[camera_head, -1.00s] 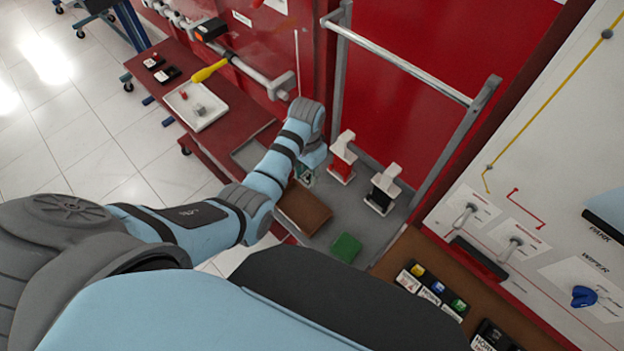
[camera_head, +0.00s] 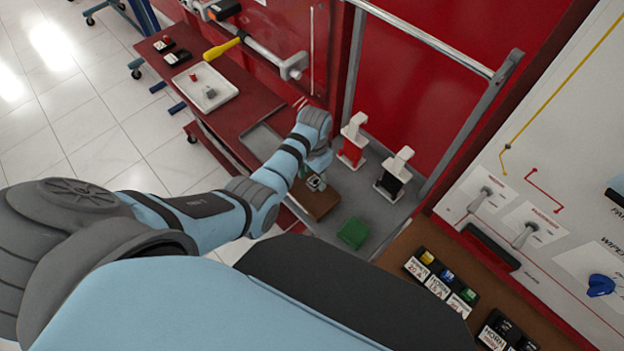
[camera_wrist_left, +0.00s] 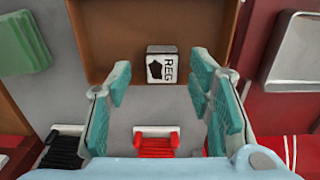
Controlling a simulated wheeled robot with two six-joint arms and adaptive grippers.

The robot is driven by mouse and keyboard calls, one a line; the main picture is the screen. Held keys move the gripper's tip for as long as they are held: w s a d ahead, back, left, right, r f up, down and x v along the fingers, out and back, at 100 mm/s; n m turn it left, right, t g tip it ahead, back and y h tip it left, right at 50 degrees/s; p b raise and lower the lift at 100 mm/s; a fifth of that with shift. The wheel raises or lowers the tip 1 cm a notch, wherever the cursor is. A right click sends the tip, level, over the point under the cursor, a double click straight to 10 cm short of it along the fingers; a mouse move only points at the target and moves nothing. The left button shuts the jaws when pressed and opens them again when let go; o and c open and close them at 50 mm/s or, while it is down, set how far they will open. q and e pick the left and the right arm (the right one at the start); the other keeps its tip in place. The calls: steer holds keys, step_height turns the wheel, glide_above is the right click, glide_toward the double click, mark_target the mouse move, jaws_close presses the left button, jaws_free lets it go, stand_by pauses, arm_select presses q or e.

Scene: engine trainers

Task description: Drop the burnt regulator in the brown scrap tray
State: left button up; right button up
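The burnt regulator (camera_wrist_left: 161,66), a small white block with a "REG" label and a black mark, shows between my left gripper's fingers in the left wrist view. It overlaps the near edge of the brown scrap tray (camera_wrist_left: 108,40); I cannot tell whether it touches the tray. My left gripper (camera_wrist_left: 160,78) has its teal fingers spread, with a gap on each side of the block. In the head view the left gripper (camera_head: 314,178) is over the back part of the brown tray (camera_head: 318,204), hiding some of it. My right gripper is not in view.
A green block or tray (camera_head: 353,233) lies beside the brown tray. Red (camera_head: 353,142) and black (camera_head: 394,174) posts with white tops stand behind. A white tray (camera_head: 205,86) lies on the red bench. A switch panel (camera_head: 535,200) is at right.

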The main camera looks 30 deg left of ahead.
arm_select(q)
steer(key=shift+s+r, duration=0.15)
steer(key=shift+s, duration=0.1)
steer(key=shift+w+r, duration=0.15)
steer(key=shift+w, duration=0.05)
step_height(320, 180, up, 12)
steer(key=shift+s+f, duration=0.2)
